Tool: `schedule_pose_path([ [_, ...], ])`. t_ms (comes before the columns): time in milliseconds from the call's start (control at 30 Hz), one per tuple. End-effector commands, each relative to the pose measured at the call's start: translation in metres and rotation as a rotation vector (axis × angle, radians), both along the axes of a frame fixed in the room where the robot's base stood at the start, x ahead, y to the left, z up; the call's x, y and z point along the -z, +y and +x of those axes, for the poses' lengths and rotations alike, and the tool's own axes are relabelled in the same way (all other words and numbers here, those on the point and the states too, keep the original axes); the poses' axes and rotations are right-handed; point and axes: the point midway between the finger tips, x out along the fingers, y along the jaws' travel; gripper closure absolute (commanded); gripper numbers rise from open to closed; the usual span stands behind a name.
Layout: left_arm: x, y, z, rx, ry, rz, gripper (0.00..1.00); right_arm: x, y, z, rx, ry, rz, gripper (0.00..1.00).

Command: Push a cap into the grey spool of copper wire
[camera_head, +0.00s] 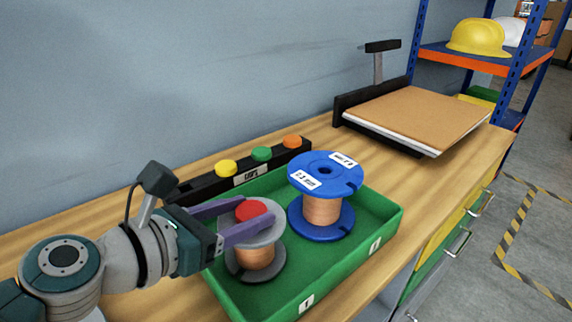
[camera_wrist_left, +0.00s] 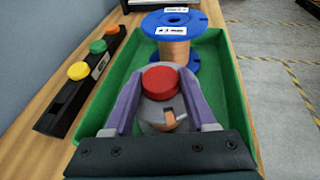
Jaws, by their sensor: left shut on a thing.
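The grey spool (camera_head: 268,236) of copper wire stands upright in the green tray, left of the blue spool. A red cap (camera_head: 250,209) is at the middle of its top flange. My left gripper (camera_head: 250,222) is shut on the red cap, its purple fingers on either side. In the left wrist view the red cap (camera_wrist_left: 161,81) sits between the fingertips, over the grey flange (camera_wrist_left: 158,125). The spool's hole is hidden under the cap, and I cannot tell how deep the cap sits. My right gripper is not in view.
The green tray (camera_head: 345,270) also holds a blue spool (camera_head: 322,187) of copper wire. Behind it, a black rack (camera_head: 205,184) holds yellow (camera_head: 226,167), green (camera_head: 262,153) and orange (camera_head: 292,141) caps. A board with a black frame (camera_head: 420,118) lies at the far right of the wooden bench.

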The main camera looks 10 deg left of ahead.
Motion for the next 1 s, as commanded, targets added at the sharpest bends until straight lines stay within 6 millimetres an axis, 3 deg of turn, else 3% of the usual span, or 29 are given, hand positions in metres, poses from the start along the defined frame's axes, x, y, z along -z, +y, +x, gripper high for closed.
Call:
schedule_pose_path([
  [33, 0.006, 0.001, -0.003, 0.001, 0.012, 0.005, 0.40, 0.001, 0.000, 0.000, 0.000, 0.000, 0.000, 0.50],
  [333, 0.006, 0.000, -0.003, 0.004, 0.012, 0.005, 0.08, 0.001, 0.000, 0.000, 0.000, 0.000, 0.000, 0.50],
  [667, 0.005, 0.000, -0.006, 0.006, 0.013, 0.005, 0.08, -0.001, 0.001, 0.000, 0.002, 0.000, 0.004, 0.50],
  [1000, -0.019, 0.027, -0.055, 0.000, 0.009, 0.006, 0.08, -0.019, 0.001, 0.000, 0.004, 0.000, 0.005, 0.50],
])
